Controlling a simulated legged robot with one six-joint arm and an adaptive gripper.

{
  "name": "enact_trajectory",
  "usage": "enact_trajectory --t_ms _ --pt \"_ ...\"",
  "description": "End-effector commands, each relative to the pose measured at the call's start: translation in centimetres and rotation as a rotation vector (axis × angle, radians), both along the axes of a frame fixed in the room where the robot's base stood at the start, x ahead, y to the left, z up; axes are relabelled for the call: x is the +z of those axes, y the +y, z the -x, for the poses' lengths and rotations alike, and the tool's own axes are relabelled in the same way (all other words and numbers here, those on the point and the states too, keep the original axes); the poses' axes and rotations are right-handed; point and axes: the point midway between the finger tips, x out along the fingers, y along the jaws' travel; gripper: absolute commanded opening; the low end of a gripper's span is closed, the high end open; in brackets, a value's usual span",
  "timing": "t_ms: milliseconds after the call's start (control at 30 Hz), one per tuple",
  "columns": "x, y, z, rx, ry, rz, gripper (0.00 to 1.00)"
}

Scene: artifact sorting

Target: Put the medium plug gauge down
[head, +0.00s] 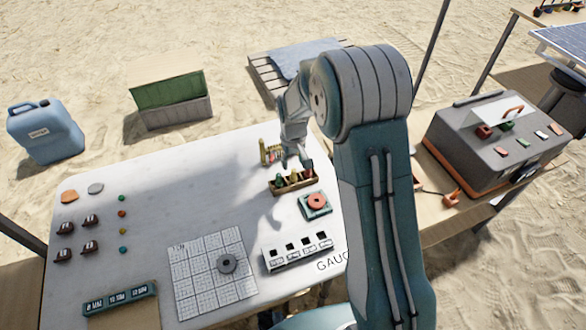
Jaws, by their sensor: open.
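A small wooden rack (291,187) stands on the white table, right of its middle. Upright gauges show in it: a green one (279,179) at the left, a yellow one (294,177) in the middle and a red one (309,173) at the right. The frame does not make clear which one is the medium plug gauge. My gripper (297,165) is open, pointing down just above and behind the rack. Its fingers are small here and overlap the gauge tops, so I cannot tell whether they touch one. I see nothing held in it.
A white slotted block (297,252) and a gridded sheet (208,272) lie nearer. The table's middle left is clear.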

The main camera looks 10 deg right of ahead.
Motion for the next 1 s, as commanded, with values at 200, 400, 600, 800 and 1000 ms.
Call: enact_trajectory --t_ms 200,400,600,800,1000 --pt "4.8 0.0 -0.1 0.0 -0.004 0.0 0.57" --pt "7.3 0.0 0.0 0.0 -0.001 0.0 0.57" --pt "9.1 -0.2 0.6 -0.007 -0.016 -0.001 0.57" --pt "14.1 -1.0 3.6 -0.044 -0.084 -0.009 0.57" --pt "18.6 -1.9 7.4 -0.084 -0.156 -0.017 0.57"
